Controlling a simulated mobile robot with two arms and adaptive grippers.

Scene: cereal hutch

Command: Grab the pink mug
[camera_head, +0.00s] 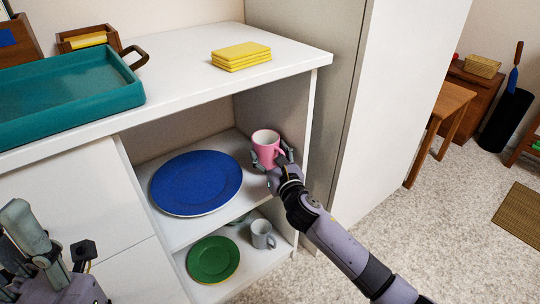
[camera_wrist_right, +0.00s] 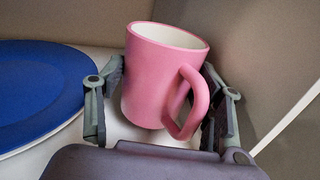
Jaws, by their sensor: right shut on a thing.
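The pink mug (camera_head: 266,146) with a white inside stands on the upper open shelf of the white hutch, near its right side wall. It looks slightly tilted in the right wrist view (camera_wrist_right: 155,80), with its handle toward the wrist. My right gripper (camera_head: 272,160) is shut on the mug, one finger on each side of its body. The fingers also show in the right wrist view (camera_wrist_right: 160,95). Whether the mug's base touches the shelf is hidden. My left gripper (camera_head: 30,245) shows in part at the lower left, away from the mug and empty; its finger opening is unclear.
A blue plate (camera_head: 197,183) lies left of the mug on the same shelf. A green plate (camera_head: 213,259) and a grey mug (camera_head: 262,234) are on the shelf below. A teal tray (camera_head: 60,92) and yellow sponge-like stack (camera_head: 241,55) sit on the countertop (camera_head: 185,72).

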